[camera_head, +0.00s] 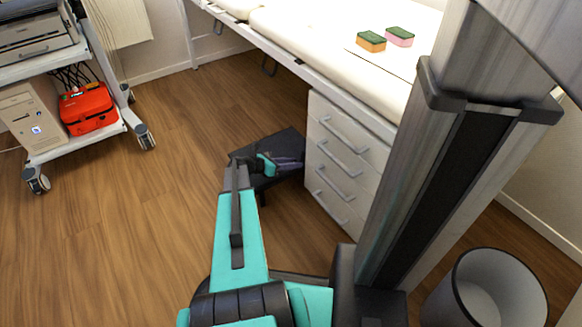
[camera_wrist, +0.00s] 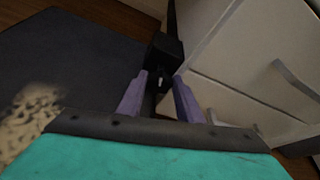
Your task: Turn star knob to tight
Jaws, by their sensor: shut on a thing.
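In the wrist view, a small dark block-like part (camera_wrist: 165,52) stands beside the white drawer unit, just beyond my fingertips. It is likely the star knob or its mount; its star shape and any tight marking cannot be made out. My gripper (camera_wrist: 161,80) has its two purple fingers on either side of a dark, narrow piece at this part, shut on it. In the head view, my gripper (camera_head: 288,163) is small and dim, low beside the drawers, and the knob cannot be made out there.
A dark flat-topped stand (camera_head: 278,142) is low beside the white drawer unit (camera_head: 345,165). A padded couch (camera_head: 320,35) carries two sponges (camera_head: 385,38). A trolley (camera_head: 75,135) with a red case (camera_head: 88,108) stands left, a bin (camera_head: 488,290) lower right. The wooden floor left of my arm is clear.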

